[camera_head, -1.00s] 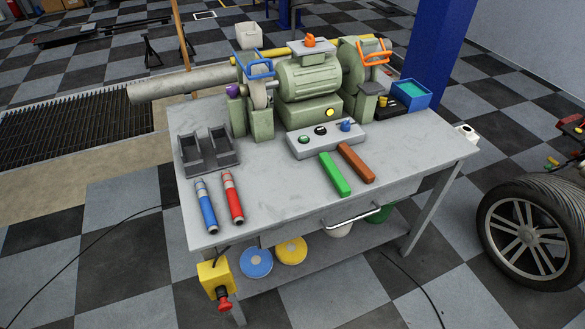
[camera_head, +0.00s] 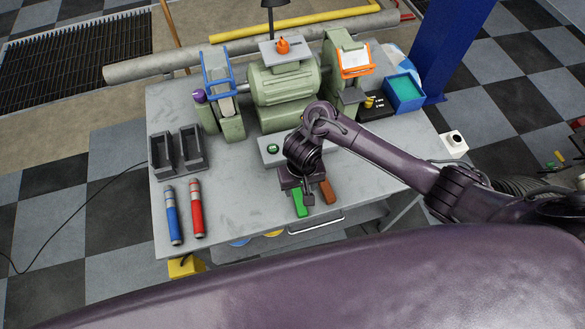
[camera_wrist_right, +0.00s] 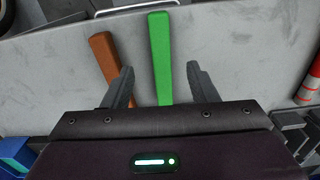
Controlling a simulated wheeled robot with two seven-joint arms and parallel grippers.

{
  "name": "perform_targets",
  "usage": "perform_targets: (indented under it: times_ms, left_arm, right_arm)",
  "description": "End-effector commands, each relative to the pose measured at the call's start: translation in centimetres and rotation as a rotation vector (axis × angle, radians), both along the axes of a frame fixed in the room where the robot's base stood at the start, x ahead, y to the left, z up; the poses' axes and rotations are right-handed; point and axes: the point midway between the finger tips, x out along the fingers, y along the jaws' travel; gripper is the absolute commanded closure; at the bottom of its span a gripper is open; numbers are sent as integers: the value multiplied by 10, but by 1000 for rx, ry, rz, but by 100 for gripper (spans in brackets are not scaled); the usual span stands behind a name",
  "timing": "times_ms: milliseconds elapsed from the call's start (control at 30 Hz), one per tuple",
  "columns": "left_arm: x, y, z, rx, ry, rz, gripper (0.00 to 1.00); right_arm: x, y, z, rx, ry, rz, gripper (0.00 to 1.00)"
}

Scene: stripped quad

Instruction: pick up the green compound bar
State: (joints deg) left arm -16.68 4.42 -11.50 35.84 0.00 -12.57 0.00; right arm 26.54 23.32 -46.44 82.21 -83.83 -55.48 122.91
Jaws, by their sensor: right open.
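The green compound bar (camera_head: 299,203) lies on the grey workbench (camera_head: 250,205) near its front edge, partly covered by my right gripper (camera_head: 304,198) in the head view. In the right wrist view the green bar (camera_wrist_right: 160,60) runs lengthwise between the two fingers of the open right gripper (camera_wrist_right: 160,85). The fingers stand apart from the bar on both sides. A brown bar (camera_head: 327,191) lies beside the green one; in the wrist view the brown bar (camera_wrist_right: 107,55) is close to the left finger. My left gripper is not in view.
A bench grinder (camera_head: 285,85) stands at the back of the bench. A grey control box (camera_head: 270,149) sits behind the bars, partly hidden by my arm. Blue (camera_head: 173,215) and red (camera_head: 196,208) cylinders and a dark two-slot holder (camera_head: 176,151) are on the left. The bench between is clear.

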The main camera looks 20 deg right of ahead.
Motion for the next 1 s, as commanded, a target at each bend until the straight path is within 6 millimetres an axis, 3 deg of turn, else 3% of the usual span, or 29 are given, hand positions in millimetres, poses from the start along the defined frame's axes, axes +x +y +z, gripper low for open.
perform_targets:
  times_ms: [200, 567, 733, 1000]
  left_arm:
    - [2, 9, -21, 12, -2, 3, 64]
    - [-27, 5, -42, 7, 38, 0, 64]
    - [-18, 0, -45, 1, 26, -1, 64]
    - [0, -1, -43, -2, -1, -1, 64]
  right_arm:
    - [-1, 1, -23, 2, 3, -2, 47]
    - [7, -2, -62, 1, 4, -5, 47]
    - [7, -2, -79, 4, 3, -4, 47]
    - [7, -1, -80, 5, 2, -2, 49]
